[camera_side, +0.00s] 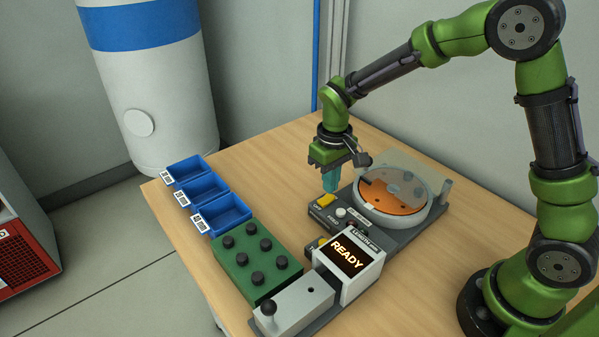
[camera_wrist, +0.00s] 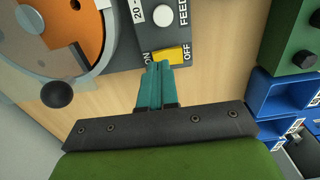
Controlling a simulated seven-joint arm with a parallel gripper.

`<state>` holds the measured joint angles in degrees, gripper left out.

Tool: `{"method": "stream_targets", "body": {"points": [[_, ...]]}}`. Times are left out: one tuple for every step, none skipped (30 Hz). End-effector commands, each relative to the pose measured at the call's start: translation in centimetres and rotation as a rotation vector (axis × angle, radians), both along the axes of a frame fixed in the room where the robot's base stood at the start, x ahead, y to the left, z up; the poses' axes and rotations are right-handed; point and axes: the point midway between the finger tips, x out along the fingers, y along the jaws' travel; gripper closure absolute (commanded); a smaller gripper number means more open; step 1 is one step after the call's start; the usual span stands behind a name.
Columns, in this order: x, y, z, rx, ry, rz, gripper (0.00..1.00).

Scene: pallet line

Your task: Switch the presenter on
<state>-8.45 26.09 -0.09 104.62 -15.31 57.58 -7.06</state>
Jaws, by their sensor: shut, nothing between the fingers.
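The presenter (camera_side: 376,226) is a grey unit with an orange disc (camera_side: 390,197) in a round bowl under a clear cover. Its yellow switch (camera_side: 325,201) sits on the near left end. In the wrist view the yellow switch (camera_wrist: 172,54) lies between the labels ON and OFF. I cannot tell which way it is set. My gripper (camera_side: 329,190) has teal fingers, shut with nothing between them, pointing down just over the switch. In the wrist view my gripper's fingertips (camera_wrist: 163,64) overlap the switch's ON side. I cannot tell whether they touch it.
A white FEED button (camera_side: 341,212) is beside the switch. A gauge (camera_side: 349,265) reads READY. A green block (camera_side: 255,262) with black knobs and several blue bins (camera_side: 223,213) stand to the left. The wooden table (camera_side: 275,160) is clear behind the bins.

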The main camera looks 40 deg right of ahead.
Motion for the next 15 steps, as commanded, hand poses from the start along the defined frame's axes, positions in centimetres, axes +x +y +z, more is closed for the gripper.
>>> {"method": "stream_targets", "body": {"points": [[0.0,0.0,0.0,0.0,0.0,0.0,1.0],[0.0,0.0,-0.01,0.0,0.0,0.0,1.0],[0.0,0.0,-0.04,0.0,0.0,0.0,1.0],[0.0,0.0,-0.07,0.0,0.0,0.0,1.0],[0.0,0.0,-0.11,0.0,0.0,0.0,1.0],[0.0,0.0,-0.17,0.0,0.0,0.0,1.0],[0.0,0.0,-0.22,0.0,0.001,0.0,1.0],[0.0,0.0,-0.27,0.0,0.001,0.0,1.0],[-0.01,0.0,-0.34,0.0,0.001,0.0,1.0],[-0.01,0.0,-0.39,0.0,0.001,0.0,1.0],[-0.01,0.0,-0.44,0.0,0.001,0.0,1.0],[-0.01,0.0,-0.5,0.0,0.001,0.0,1.0],[-0.01,0.0,-0.55,0.0,0.001,0.0,1.0],[-0.02,0.0,-0.6,0.0,0.002,0.0,1.0],[-0.02,0.0,-0.66,0.0,0.002,0.0,1.0]]}}
